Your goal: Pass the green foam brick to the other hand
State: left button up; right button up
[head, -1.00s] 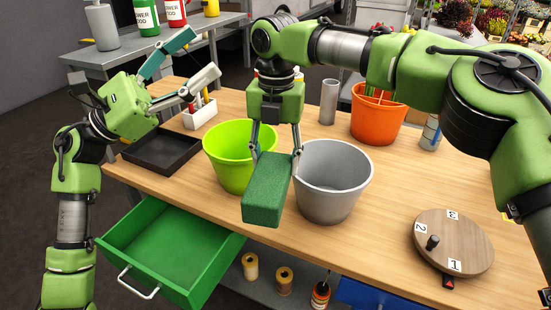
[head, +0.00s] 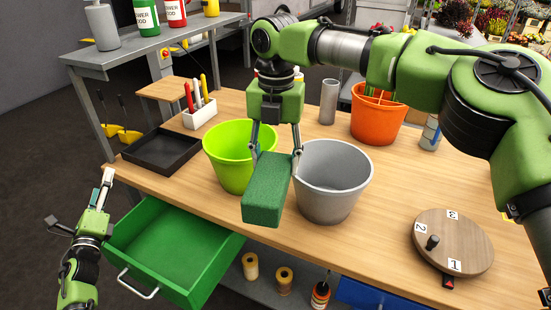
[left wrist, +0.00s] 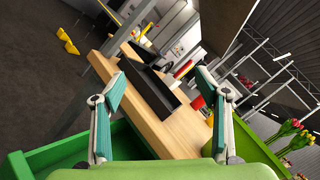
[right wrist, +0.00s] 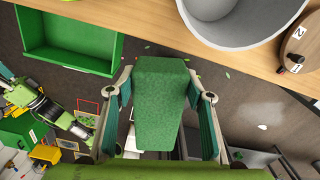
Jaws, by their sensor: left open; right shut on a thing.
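The green foam brick (head: 267,188) is held by my right gripper (head: 276,155), in front of the lime and grey buckets and above the table's front edge. In the right wrist view the brick (right wrist: 160,95) sits between both fingers of the right gripper (right wrist: 163,100), which touch its sides. My left gripper (head: 105,188) is low at the left, beside the open drawer and well apart from the brick. In the left wrist view its fingers (left wrist: 160,95) are spread with nothing between them. The brick does not show in that view.
The lime bucket (head: 226,150) and grey bucket (head: 333,185) stand close behind the brick. The green drawer (head: 170,250) is open and empty below the table (head: 400,185). A black tray (head: 162,150) lies at the table's left end. A round wooden turntable (head: 470,245) is at the right.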

pick_arm(q)
jog(key=s+a+f+n+g+y, duration=0.1)
jog(key=s+a+f+n+g, duration=0.25)
jog(key=s+f, duration=0.7)
jog(key=s+a+f+n+g+y, duration=0.1)
jog(key=s+a+f+n+g, duration=0.2)
jog(key=s+f, duration=0.75)
jog(key=s+a+f+n+g+y, duration=0.25)
jog(key=s+f+g, duration=0.35)
jog(key=f, duration=0.8)
jog(key=s+d+f+n+g+h, duration=0.1)
jog(key=s+d+f+n+h, duration=0.3)
jog(key=d+f, duration=0.5)
jog(key=s+d+f+n+g+h, duration=0.1)
jog(key=s+d+f+n+h, duration=0.1)
jog(key=s+d+f, duration=0.65)
jog(key=s+d+f+n+g+h, duration=0.1)
jog(key=s+d+f+n+g, duration=0.1)
jog(key=s+d, duration=0.5)
jog(key=s+d+f+n+g+h, duration=0.1)
jog(key=s+d+f+n+h, duration=0.1)
jog(key=s+d, duration=0.6)
jog(key=d+f+n, duration=0.1)
jog(key=d+f, duration=0.1)
jog(key=d, duration=0.2)
jog(key=shift+d+f+n+g, duration=0.15)
jog(key=shift+d+n+g, duration=0.1)
jog(key=shift+n+g, duration=0.15)
